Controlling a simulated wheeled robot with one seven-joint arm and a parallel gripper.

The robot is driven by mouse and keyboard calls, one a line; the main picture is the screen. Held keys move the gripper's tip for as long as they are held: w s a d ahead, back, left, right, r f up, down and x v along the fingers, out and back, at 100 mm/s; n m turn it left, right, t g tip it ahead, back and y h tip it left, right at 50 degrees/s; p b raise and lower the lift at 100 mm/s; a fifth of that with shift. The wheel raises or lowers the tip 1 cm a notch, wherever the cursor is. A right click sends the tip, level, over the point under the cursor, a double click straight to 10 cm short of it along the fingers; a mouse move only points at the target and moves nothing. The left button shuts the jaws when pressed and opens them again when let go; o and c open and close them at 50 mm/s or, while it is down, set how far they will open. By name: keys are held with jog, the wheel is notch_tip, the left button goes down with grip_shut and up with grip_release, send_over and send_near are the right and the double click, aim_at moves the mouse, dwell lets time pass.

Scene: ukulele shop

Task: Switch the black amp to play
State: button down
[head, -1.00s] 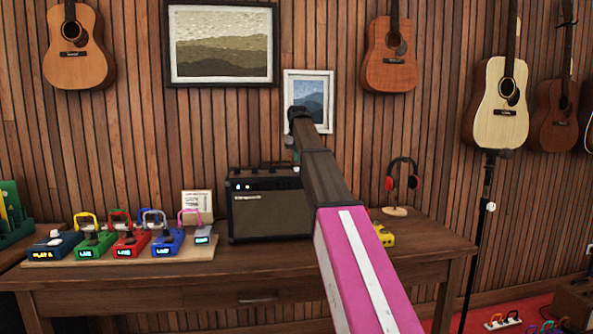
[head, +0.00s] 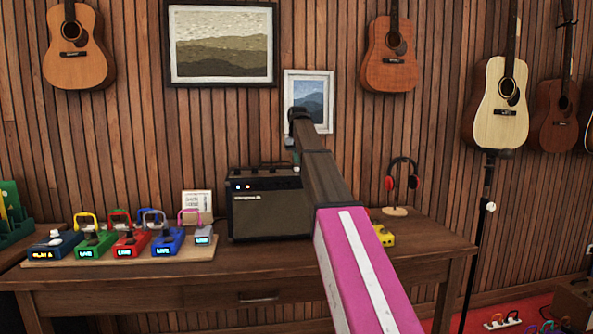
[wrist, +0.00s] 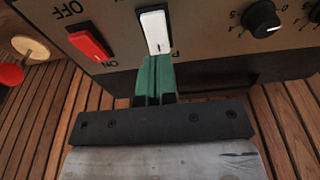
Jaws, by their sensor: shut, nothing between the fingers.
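The black amp (head: 270,214) stands on the wooden table, with its control panel along the top front. In the wrist view its panel (wrist: 205,25) appears upside down. A white rocker switch (wrist: 155,32) sits there, with a partly hidden label starting with "P" beside its lower end. My gripper (wrist: 156,62) has green fingers, shut and empty. Their tips are at the lower end of the white switch; I cannot tell whether they touch it. In the head view my arm hides the amp's right part and most of the gripper.
A red switch (wrist: 90,41) marked OFF and ON is left of the white one in the wrist view; a black knob (wrist: 262,18) is right. Several coloured pedals (head: 130,243) stand left of the amp. Headphones (head: 402,180) and a yellow pedal (head: 384,236) are right.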

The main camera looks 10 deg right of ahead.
aim_at(297, 168)
jog(key=shift+f, duration=1)
dwell(0.6)
jog(key=shift+r, duration=0.1)
jog(key=shift+r, duration=3.4)
jog(key=shift+s, duration=0.1)
